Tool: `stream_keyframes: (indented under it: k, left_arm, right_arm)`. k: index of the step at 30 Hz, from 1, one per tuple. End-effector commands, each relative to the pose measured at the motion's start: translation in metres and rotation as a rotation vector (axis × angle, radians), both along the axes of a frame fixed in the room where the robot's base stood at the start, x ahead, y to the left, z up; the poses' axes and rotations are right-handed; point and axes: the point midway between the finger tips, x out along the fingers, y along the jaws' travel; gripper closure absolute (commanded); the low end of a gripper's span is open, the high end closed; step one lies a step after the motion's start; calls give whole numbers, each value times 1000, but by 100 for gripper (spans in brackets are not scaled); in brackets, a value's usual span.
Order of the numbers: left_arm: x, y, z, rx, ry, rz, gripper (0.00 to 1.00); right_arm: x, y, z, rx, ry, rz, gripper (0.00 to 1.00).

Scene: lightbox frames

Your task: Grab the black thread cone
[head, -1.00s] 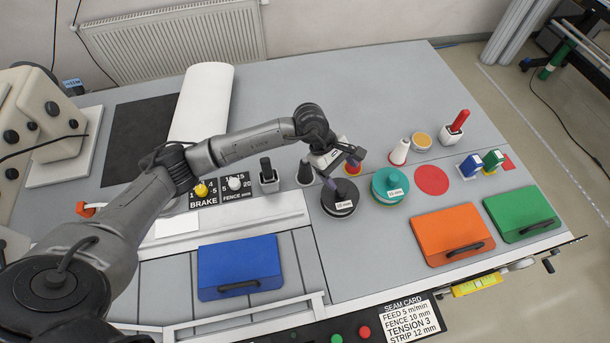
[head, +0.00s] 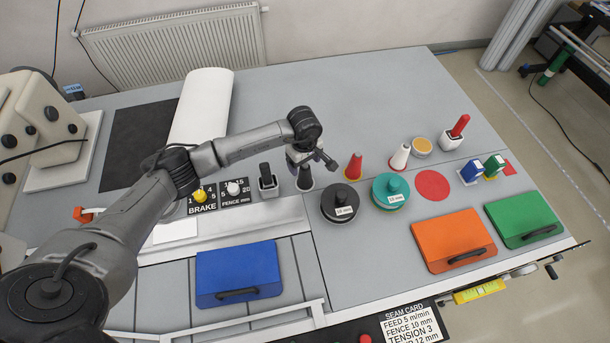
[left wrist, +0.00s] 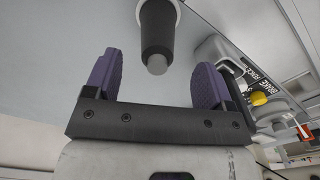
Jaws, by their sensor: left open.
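The black thread cone (head: 305,178) stands upright on the table, left of the red cone (head: 353,168). My left gripper (head: 310,160) is just above and behind it in the head view, covering part of its top. In the left wrist view the black cone (left wrist: 157,35) shows with its grey tip pointing toward the gap between the purple fingers. My left gripper (left wrist: 157,80) is open and empty, with the cone's tip just beyond the fingers. My right gripper is not in view.
A black holder (head: 268,182) stands close left of the cone. A black spool (head: 339,203) and a teal spool (head: 390,190) sit to the right, with a white cone (head: 400,157) behind. A blue box (head: 238,270) lies in front.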

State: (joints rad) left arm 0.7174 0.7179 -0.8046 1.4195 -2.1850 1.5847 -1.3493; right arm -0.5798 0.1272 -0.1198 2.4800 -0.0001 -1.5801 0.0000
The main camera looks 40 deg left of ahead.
Motion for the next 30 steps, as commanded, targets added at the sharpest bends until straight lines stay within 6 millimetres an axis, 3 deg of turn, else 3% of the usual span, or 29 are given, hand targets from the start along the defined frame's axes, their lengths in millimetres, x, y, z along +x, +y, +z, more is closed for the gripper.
stream_keyframes:
  k: [5, 17, 26, 30]
  left_arm:
    - [0, -1, -7, -1, -1, -1, 23]
    - [2, -1, -52, -1, 0, 1, 23]
    - [2, -1, -56, -1, -2, -1, 23]
    - [2, -1, -56, -1, -2, -1, 35]
  right_arm:
    - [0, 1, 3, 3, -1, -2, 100]
    - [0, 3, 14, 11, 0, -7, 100]
    - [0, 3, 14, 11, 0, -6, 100]
    - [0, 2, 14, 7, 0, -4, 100]
